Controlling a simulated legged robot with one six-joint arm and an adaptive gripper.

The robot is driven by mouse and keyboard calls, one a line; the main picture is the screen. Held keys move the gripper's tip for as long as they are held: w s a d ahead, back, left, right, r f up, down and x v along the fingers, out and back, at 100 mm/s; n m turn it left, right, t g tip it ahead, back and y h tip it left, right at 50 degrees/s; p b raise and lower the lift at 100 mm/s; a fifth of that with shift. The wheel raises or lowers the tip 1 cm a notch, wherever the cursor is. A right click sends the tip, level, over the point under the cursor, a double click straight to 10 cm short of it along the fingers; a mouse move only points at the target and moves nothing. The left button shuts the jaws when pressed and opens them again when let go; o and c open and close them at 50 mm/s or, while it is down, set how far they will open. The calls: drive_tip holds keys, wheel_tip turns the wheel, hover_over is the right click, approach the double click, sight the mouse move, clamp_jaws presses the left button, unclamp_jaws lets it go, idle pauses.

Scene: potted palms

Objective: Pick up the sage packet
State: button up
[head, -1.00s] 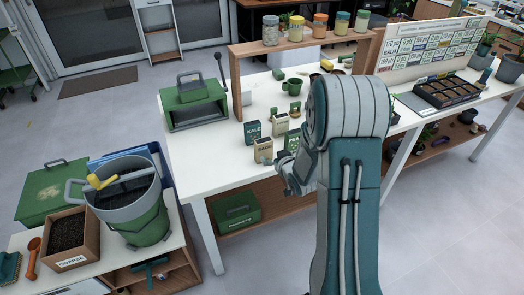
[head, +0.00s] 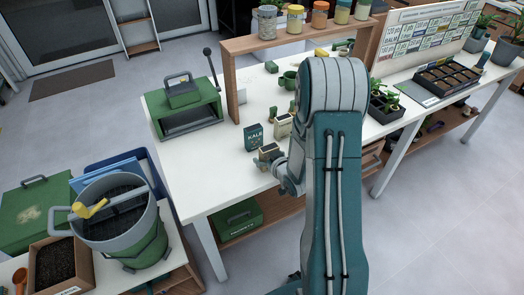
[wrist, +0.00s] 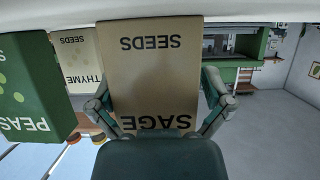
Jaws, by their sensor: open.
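My gripper (wrist: 157,88) is open, with one finger on each side of the packet's lower part in the picture. I cannot tell whether either finger touches it. In the head view my gripper (head: 280,167) is at the packet's near right side, partly hidden by my arm.
The kale packet (head: 253,136) and thyme packet (head: 283,125) stand close behind the sage packet. The green peas packet (wrist: 32,90) is at the left in the wrist view. A green machine (head: 187,108) stands at the table's left. A wooden shelf (head: 232,88) with jars stands behind.

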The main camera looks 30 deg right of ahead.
drive_tip(key=shift+a, duration=0.25)
drive_tip(key=shift+d, duration=0.45)
drive_tip(key=c, duration=0.7)
drive_tip(key=shift+a, duration=0.15)
